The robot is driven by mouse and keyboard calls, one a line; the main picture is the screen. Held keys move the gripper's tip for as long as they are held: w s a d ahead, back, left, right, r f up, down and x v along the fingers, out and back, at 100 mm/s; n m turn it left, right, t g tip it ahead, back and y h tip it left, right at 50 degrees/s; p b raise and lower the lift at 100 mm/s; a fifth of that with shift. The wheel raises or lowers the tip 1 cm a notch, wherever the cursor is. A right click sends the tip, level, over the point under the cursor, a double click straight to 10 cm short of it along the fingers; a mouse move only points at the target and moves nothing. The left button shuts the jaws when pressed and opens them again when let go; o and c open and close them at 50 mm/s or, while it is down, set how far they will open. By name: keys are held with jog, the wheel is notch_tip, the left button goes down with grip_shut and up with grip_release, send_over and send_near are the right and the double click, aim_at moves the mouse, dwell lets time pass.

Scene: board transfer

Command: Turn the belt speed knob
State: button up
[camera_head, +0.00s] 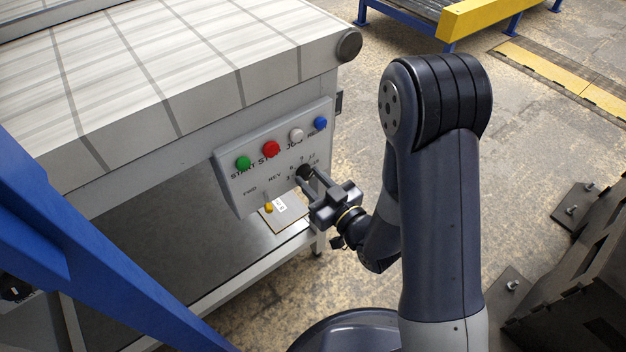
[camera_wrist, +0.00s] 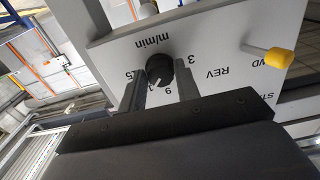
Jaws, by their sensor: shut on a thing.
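The belt speed knob is a small black round knob (camera_head: 303,171) at the lower right of a light grey control panel (camera_head: 232,185). In the wrist view the knob (camera_wrist: 159,69) has a white pointer line and a printed number scale marked m/min around it. My gripper (camera_head: 307,177) reaches the panel from the right. In the wrist view its two fingers (camera_wrist: 158,84) stand on either side of the knob, shut on it. The far side of the knob is hidden.
The panel also carries a green button (camera_head: 243,162), a red button (camera_head: 271,149), a white button (camera_head: 296,134), a blue button (camera_head: 320,123) and a yellow-tipped lever (camera_head: 268,208). The conveyor belt (camera_head: 150,60) lies above. A blue beam (camera_head: 90,250) crosses the lower left.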

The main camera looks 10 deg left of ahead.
jog(key=shift+f+n+b, duration=0.15)
jog(key=shift+n+b, duration=0.15)
jog(key=shift+b, duration=0.15)
jog(key=n+b, duration=0.5)
jog(key=b, duration=0.3)
jog(key=shift+n, duration=0.4)
jog(key=n+b, duration=0.2)
jog(key=shift+b, duration=0.3)
jog(key=shift+n, duration=0.3)
jog(key=o, duration=1)
jog(key=shift+c, duration=0.2)
jog(key=shift+d+r, duration=0.1)
jog(key=shift+r, duration=0.1)
jog(key=p+v, duration=0.1)
jog(key=v, duration=0.9)
jog(key=shift+s+d, duration=0.2)
jog(key=shift+s, duration=0.1)
